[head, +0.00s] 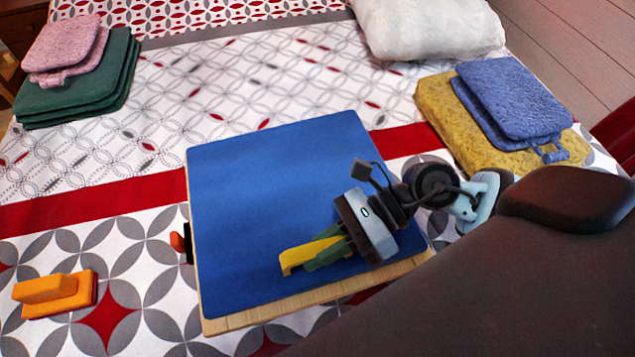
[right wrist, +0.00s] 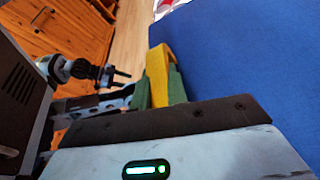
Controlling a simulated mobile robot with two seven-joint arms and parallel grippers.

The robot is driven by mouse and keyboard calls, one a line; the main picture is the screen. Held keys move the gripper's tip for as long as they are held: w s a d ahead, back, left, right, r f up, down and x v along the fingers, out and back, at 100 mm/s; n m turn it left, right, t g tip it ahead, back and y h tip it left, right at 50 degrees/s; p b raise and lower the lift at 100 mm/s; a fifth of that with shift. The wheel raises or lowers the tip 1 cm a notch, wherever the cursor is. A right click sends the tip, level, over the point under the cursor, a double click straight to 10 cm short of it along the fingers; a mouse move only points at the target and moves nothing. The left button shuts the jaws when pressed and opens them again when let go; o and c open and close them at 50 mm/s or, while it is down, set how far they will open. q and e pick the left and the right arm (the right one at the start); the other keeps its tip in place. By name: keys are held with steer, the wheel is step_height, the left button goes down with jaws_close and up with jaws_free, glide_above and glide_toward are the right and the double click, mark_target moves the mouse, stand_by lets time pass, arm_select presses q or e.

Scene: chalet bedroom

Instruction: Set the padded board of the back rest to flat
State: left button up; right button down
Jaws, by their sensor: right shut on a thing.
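The back rest's padded board (head: 250,200) is a blue panel over a pale wooden base (head: 260,317) on the bed. The base shows as a strip along the near edge. I cannot tell the board's exact tilt. My right gripper (head: 318,256) is shut on a yellow handle (head: 298,258) at the board's near part; the handle also shows in the right wrist view (right wrist: 157,70), between green fingers. An orange-red knob (head: 177,242) on a black mount sits at the left side. My left gripper (right wrist: 122,79) shows only in the right wrist view, its dark fingers apart and empty.
Folded green (head: 85,85) and pink cloths (head: 65,50) are at back left. Yellow (head: 450,115) and blue cloths (head: 510,95) are at right, near a white pillow (head: 425,27). The bed's middle is clear.

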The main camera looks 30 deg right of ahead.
steer(key=shift+s+f, duration=0.15)
steer(key=shift+f, duration=0.35)
steer(key=c, duration=1.7)
jaws_free()
steer(key=shift+c, duration=0.2)
steer(key=o, duration=0.3)
arm_select(q)
steer(key=shift+w+d, duration=0.15)
steer(key=shift+w, duration=0.05)
arm_select(e)
steer(key=shift+o, duration=0.2)
steer(key=shift+r, duration=0.1)
arm_select(q)
steer(key=shift+w, duration=0.15)
arm_select(e)
steer(key=shift+r, duration=0.1)
steer(key=v, duration=0.6)
steer(key=shift+d, duration=0.2)
steer(key=shift+d+r, duration=0.35)
steer(key=shift+d, duration=0.3)
arm_select(q)
steer(key=shift+r, duration=0.15)
